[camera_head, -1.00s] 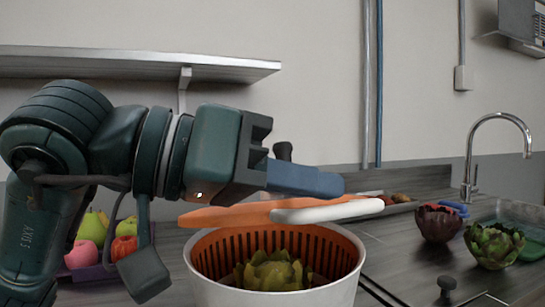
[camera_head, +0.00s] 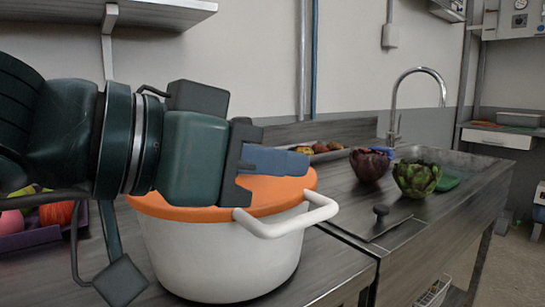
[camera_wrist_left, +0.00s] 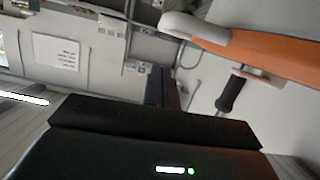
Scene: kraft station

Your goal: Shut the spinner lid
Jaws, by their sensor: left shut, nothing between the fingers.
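The spinner is a white bowl (camera_head: 215,255) on the counter. Its orange lid (camera_head: 290,190) lies across the bowl's top, and a white loop handle (camera_head: 290,222) sticks out at the front right. The lid looks level and down on the rim; the far side is hidden by my arm. My left gripper (camera_head: 298,162) is shut and empty, its blue fingers just over the lid's far right part. I cannot tell whether they touch it. In the left wrist view, the orange lid (camera_wrist_left: 265,52) with its white handle shows at upper right, beside my fingers (camera_wrist_left: 160,88). My right gripper is out of view.
A purple crate of fruit (camera_head: 30,236) stands at the left. A dark red artichoke (camera_head: 369,164) and a green one (camera_head: 416,178) sit right of the spinner, near the sink faucet (camera_head: 394,115).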

